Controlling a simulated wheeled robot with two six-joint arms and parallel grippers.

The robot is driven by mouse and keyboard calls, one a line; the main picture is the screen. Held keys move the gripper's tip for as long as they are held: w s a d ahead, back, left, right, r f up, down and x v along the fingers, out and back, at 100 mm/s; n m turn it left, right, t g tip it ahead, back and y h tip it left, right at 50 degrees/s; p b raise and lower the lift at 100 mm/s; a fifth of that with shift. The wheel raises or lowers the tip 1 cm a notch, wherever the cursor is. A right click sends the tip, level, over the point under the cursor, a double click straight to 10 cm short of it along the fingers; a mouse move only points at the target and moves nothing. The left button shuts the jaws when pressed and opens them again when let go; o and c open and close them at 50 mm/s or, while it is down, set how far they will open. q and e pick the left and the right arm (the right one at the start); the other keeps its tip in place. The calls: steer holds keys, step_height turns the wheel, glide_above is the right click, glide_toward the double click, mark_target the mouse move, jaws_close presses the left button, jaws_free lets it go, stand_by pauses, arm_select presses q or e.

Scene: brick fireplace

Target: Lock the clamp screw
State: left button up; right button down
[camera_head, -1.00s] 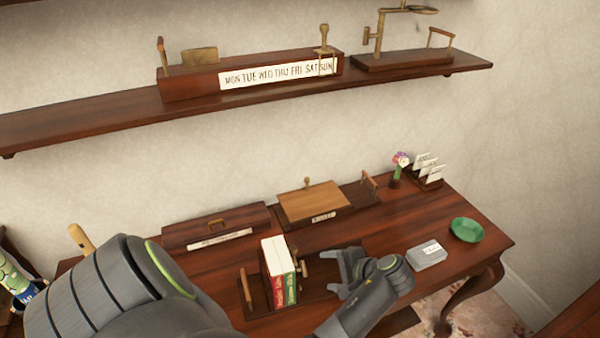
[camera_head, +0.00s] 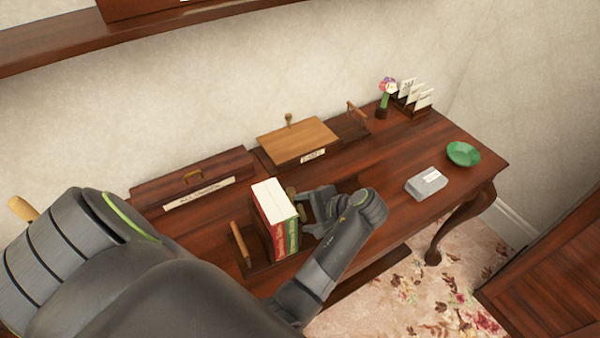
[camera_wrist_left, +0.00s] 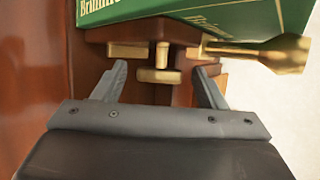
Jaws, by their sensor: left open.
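The book clamp stands on the desk with a wooden end plate (camera_head: 240,243). Red, white and green books (camera_head: 275,215) stand upright in it. Brass screw parts (camera_head: 291,191) show at the books' right side, partly behind my gripper. In the left wrist view, a short brass T-shaped screw (camera_wrist_left: 160,66) lies ahead between my fingertips, below a green book (camera_wrist_left: 200,14). A longer brass handle (camera_wrist_left: 265,52) sticks out to its right. My left gripper (camera_head: 304,210) is open and close to these parts; its fingers (camera_wrist_left: 161,78) hold nothing. Contact cannot be told. My right gripper is out of view.
To the right are a grey box (camera_head: 427,184), a green bowl (camera_head: 463,154), a flower vase (camera_head: 382,110) and a card rack (camera_head: 412,98).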

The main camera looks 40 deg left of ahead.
arm_select(q)
steer(key=shift+c, duration=0.3)
steer(key=c, duration=0.9)
steer(key=shift+r+p, duration=0.15)
steer(key=shift+p, duration=0.3)
steer(key=g+h+p, duration=0.1)
steer(key=h+p, duration=0.1)
steer(key=p, duration=0.1)
steer(key=m+h+p, duration=0.1)
steer(key=h+p, duration=0.1)
steer(key=p, duration=0.2)
steer(key=a+g+h+p, duration=0.1)
steer(key=h+p, duration=0.1)
steer(key=p, duration=0.2)
steer(key=shift+w+r+g, duration=0.15)
steer(key=shift+r+g, duration=0.15)
steer(key=shift+r, duration=0.05)
steer(key=shift+w+f+m+g+h+p, duration=0.15)
steer(key=shift+m+g+h+p, duration=0.25)
steer(key=shift+h+p, duration=0.6)
steer(key=shift+f, duration=0.15)
